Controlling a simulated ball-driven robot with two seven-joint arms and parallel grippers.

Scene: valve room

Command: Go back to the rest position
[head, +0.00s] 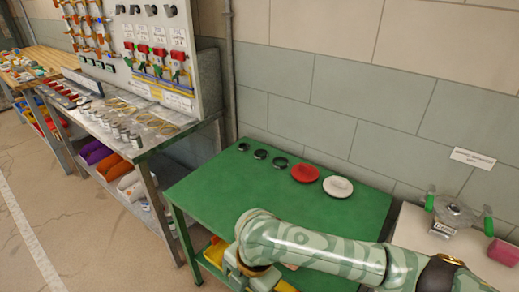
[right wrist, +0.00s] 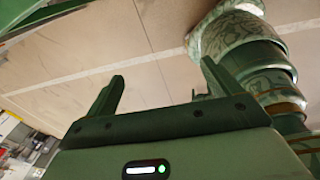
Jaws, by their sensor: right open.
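My right arm comes in from the lower right of the head view, in front of the green table (head: 225,190), and bends downward near the table's front edge. I cannot make out its fingertips there. In the right wrist view my right gripper (right wrist: 160,72) is open, its two dark green fingers well apart, with nothing between them. Beyond the fingers is bare floor (right wrist: 110,55). My left gripper is in neither view.
On the green table, several small dark round parts, a red disc (head: 305,173) and a white disc (head: 338,187) stand near the wall. A workbench with a tool board (head: 150,60) is at left. A pale table (head: 412,222) with a valve-like device (head: 455,212) is at right.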

